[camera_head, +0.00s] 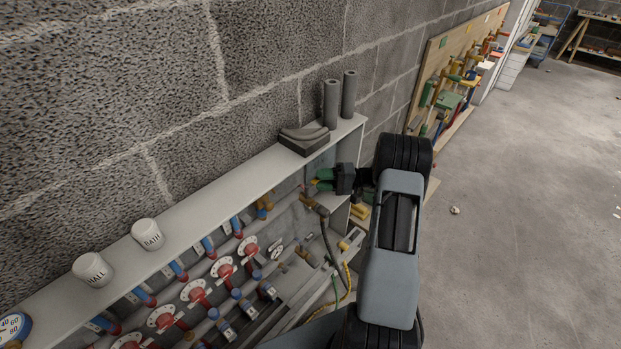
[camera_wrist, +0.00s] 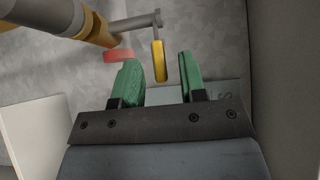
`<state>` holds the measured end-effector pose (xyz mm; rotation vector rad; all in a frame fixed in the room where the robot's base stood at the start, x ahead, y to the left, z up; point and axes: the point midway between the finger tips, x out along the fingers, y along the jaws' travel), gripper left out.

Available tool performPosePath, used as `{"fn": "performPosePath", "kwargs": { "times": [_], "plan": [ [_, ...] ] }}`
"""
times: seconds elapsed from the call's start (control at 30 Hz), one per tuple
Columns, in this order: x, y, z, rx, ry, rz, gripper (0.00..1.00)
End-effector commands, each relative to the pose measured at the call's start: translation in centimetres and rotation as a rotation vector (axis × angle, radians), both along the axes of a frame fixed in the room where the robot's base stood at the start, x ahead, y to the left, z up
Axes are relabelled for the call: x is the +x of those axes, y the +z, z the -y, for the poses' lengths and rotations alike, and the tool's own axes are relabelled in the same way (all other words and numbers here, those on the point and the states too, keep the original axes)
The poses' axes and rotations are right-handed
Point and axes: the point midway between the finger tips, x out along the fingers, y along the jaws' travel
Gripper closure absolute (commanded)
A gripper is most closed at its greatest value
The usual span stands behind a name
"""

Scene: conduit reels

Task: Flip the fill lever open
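My gripper (camera_head: 319,180) reaches into the right end of the manifold cabinet, beside the brass fittings. In the wrist view its green fingers (camera_wrist: 158,57) are apart. No label on either handle is readable, so I cannot tell which is the fill lever.
The grey cabinet top (camera_head: 205,203) carries two white cups (camera_head: 148,234), grey tubes (camera_head: 331,103) and a dark curved block (camera_head: 303,139). Red dial valves (camera_head: 225,267) and blue-capped fittings fill the cabinet to the left. A hose (camera_head: 327,240) hangs below the gripper. The floor at right is open.

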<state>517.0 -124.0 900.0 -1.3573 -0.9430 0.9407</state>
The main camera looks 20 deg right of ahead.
Motion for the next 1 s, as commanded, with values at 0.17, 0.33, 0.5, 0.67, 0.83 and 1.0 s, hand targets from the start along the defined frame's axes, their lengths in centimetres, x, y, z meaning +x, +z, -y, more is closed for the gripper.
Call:
{"fn": "performPosePath", "kwargs": {
  "times": [0.17,0.33,0.5,0.67,0.83,1.0],
  "plan": [
    [0.8,0.1,-2.3,0.0,0.002,-0.002,0.62],
    [1.2,0.1,-3.3,0.0,0.001,-0.001,0.62],
    [1.4,0.0,-3.7,-0.001,0.001,0.0,0.62],
    [1.4,0.0,-3.7,-0.001,0.001,-0.001,0.62],
    [1.4,0.0,-3.7,-0.001,0.001,-0.001,0.72],
    [1.4,0.0,-3.7,-0.001,0.001,-0.001,0.89]
  ]
}}
